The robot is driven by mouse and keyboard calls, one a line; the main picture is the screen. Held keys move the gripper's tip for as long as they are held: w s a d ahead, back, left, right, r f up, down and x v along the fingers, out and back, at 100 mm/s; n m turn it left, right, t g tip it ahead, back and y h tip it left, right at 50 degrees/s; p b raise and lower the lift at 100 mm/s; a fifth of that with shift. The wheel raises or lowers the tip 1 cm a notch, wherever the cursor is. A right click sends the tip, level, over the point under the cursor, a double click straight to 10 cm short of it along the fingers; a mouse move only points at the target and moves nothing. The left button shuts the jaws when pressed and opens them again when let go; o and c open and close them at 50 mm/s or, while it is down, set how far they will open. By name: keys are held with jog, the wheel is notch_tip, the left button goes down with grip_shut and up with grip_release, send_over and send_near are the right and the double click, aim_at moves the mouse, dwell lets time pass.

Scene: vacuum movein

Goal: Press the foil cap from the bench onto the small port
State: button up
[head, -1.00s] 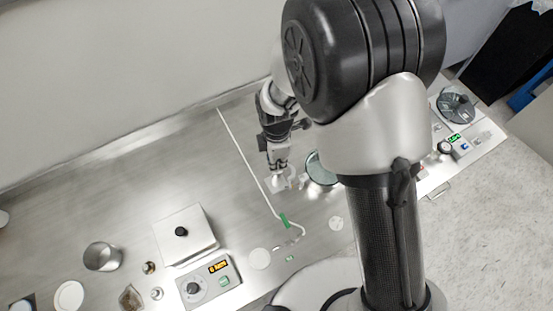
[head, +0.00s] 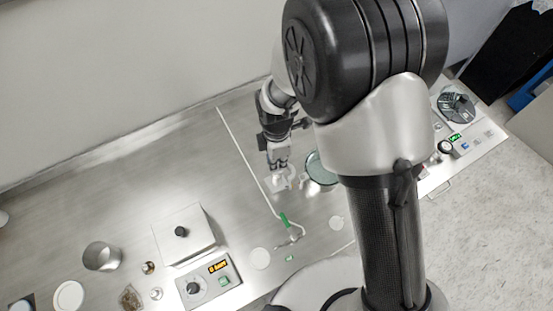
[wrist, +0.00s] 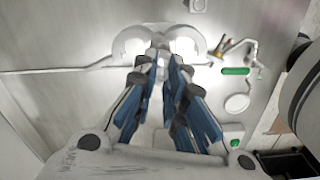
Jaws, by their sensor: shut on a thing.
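My gripper (head: 278,167) is over the steel bench, just behind a small white fixture (head: 279,183) and left of a round glass vessel. In the wrist view its blue-padded fingers (wrist: 164,60) converge on a small pale piece between the tips. I take this to be the foil cap, but it is mostly hidden by the fingers. A white fixture with two curved arms (wrist: 130,37) lies just beyond the fingertips. The small port cannot be made out clearly. Whether the held piece touches the fixture cannot be told.
The glass vessel (head: 321,170) stands close to the right. A white box with a black knob (head: 185,236), a control unit (head: 208,281) and a metal beaker (head: 102,256) stand at the lower left.

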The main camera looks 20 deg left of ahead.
jog(key=shift+f+b, duration=0.5)
jog(key=shift+f, duration=0.1)
dwell(0.8)
jog(key=o, duration=0.8)
jog(key=shift+r, duration=0.15)
notch_tip(320, 180, up, 12)
dwell(0.5)
jog(key=shift+s, duration=0.1)
dwell(0.5)
